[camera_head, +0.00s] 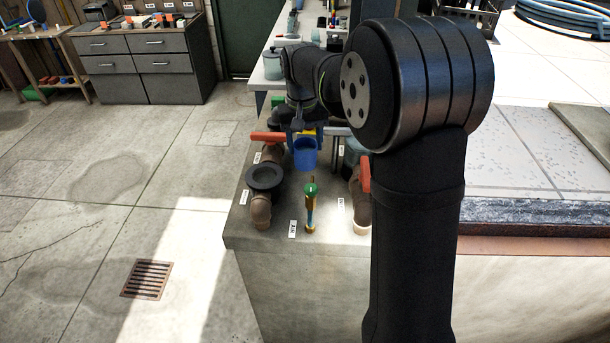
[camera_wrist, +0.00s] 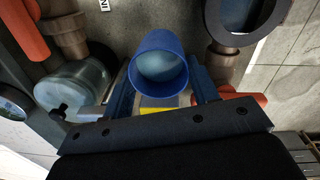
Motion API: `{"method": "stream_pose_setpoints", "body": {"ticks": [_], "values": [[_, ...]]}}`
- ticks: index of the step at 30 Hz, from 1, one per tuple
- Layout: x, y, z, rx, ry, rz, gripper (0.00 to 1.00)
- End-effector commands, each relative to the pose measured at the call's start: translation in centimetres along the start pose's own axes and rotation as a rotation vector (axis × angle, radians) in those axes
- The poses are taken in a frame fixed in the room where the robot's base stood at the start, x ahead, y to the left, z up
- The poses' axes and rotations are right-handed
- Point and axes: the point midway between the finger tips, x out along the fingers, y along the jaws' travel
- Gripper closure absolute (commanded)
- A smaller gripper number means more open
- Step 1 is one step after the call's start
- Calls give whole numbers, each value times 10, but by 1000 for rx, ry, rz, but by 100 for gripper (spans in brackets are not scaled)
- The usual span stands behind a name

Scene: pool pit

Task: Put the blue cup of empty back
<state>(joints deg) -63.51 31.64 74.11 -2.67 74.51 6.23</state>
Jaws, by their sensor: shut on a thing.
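The blue cup (camera_head: 305,155) is held above the grey counter (camera_head: 240,225) in the head view, between the left and right pipes. My gripper (camera_head: 305,139) is shut on it, with one blue finger on each side. In the wrist view the cup (camera_wrist: 159,42) sits between my gripper's fingers (camera_wrist: 160,80), its round mouth facing the camera. The inside looks paler blue; I cannot tell whether that is liquid or the cup's bottom. The gap under the cup is hard to judge.
A left pipe with a black flange (camera_head: 265,178) and red handle (camera_head: 268,137) stands close by. A green-topped brass fitting (camera_head: 310,195) stands in front. A right pipe (camera_head: 359,205) has a red handle (camera_head: 363,172). A clear jar (camera_wrist: 75,85) shows in the wrist view.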

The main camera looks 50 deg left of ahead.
Motion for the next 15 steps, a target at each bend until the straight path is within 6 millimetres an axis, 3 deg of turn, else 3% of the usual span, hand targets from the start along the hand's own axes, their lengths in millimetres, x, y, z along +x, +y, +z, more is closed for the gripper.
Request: {"method": "stream_pose_setpoints", "body": {"ticks": [15], "values": [[72,-3,0,3,-2,0,71]]}}
